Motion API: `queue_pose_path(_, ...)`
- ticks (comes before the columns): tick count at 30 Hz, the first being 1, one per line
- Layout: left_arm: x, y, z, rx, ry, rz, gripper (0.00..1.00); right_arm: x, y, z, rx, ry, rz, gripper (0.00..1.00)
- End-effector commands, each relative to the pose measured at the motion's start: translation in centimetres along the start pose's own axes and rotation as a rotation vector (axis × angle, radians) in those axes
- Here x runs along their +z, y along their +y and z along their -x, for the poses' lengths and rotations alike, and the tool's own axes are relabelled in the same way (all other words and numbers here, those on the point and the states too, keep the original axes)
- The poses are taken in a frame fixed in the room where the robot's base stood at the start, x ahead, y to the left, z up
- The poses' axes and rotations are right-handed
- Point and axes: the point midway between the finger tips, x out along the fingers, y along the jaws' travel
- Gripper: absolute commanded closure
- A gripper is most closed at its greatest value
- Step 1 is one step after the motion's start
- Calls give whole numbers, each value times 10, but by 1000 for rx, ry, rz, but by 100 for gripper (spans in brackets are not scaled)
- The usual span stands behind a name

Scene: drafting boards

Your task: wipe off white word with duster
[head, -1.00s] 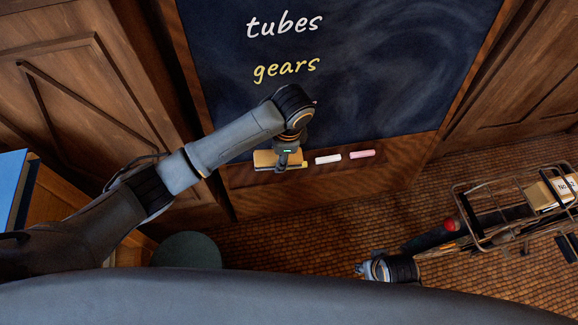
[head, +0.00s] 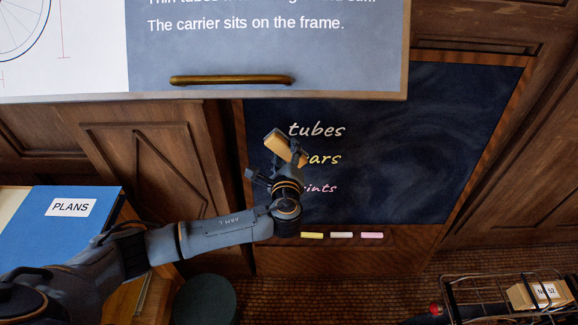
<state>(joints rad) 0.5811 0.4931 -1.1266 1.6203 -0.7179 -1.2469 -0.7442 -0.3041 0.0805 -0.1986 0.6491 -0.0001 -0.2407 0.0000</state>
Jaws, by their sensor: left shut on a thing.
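The white word "tubes" (head: 320,131) is written near the top of the dark chalkboard (head: 430,150). My left gripper (head: 291,155) is shut on the duster (head: 277,146), a tan block with a dark side, and holds it tilted at the board's left part. The duster is just left of the white word, near its first letter. I cannot tell whether it touches the board. Below, the yellow word (head: 324,158) and the pink word (head: 321,188) are partly hidden by the gripper. My right gripper is not in view.
Yellow chalk (head: 312,235), white chalk (head: 341,235) and pink chalk (head: 372,235) lie on the ledge. A panel with a brass handle (head: 232,80) overhangs the board's top. A blue "PLANS" folder (head: 66,232) lies at left. A wire basket (head: 490,297) stands at lower right.

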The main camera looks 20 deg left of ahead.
Motion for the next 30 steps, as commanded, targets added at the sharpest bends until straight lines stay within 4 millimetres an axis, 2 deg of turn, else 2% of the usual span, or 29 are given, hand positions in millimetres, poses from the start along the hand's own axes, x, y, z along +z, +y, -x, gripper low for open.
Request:
queue_pose_path(5, 5, -5, -4, -26, -7, -2, 79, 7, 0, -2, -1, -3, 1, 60)
queue_pose_path(21, 5, -5, -54, -25, -8, -1, 79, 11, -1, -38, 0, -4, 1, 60)
queue_pose_path(30, 6, -6, -60, -24, -6, -1, 79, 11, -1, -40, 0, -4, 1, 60)
